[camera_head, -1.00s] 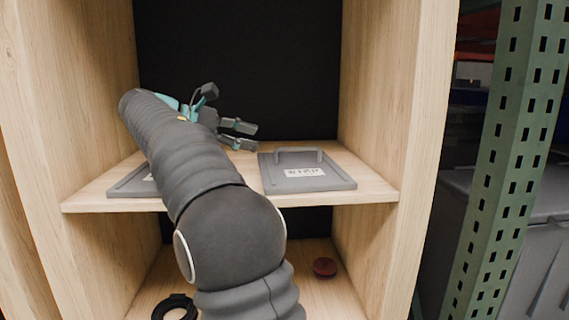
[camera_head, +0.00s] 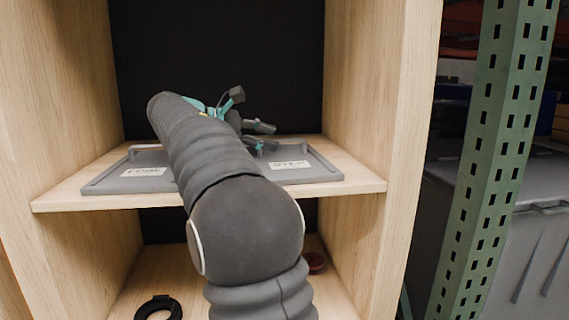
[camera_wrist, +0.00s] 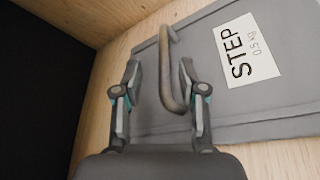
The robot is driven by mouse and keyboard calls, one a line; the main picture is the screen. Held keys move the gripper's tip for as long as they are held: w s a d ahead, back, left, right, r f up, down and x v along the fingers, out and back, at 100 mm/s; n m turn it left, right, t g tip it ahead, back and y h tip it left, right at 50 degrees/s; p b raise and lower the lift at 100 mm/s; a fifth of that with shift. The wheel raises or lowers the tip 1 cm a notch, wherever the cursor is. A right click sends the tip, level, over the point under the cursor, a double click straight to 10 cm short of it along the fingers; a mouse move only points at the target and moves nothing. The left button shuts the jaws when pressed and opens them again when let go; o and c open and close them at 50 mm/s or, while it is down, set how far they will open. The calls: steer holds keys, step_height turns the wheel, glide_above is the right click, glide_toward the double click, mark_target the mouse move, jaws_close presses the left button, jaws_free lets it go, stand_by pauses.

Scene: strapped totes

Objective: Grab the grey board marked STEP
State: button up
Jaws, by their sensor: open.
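The grey board marked STEP (camera_wrist: 215,110) lies flat on the wooden shelf, with a white label reading STEP and a raised grey handle (camera_wrist: 172,70). In the head view the STEP board (camera_head: 318,172) is on the right half of the shelf, partly hidden by my arm. My gripper (camera_wrist: 160,75) is open over the board's handle side. In the wrist view the handle shows between the two fingers, nearer the right finger. In the head view my gripper (camera_head: 262,136) is at the board's back left. I cannot tell whether a finger touches the handle.
A second grey board (camera_head: 130,178) with a white label lies on the shelf's left half. Wooden side walls (camera_head: 365,100) and a dark back panel bound the shelf (camera_head: 95,203). Below are a black ring (camera_head: 158,308) and a dark red round object (camera_head: 314,262). A green perforated post stands right.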

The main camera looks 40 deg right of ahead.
mark_target(281, 140)
steer(key=x, duration=0.4)
steer(key=shift+s, duration=0.25)
steer(key=shift+a, duration=0.1)
jaws_close()
steer(key=shift+r, duration=0.15)
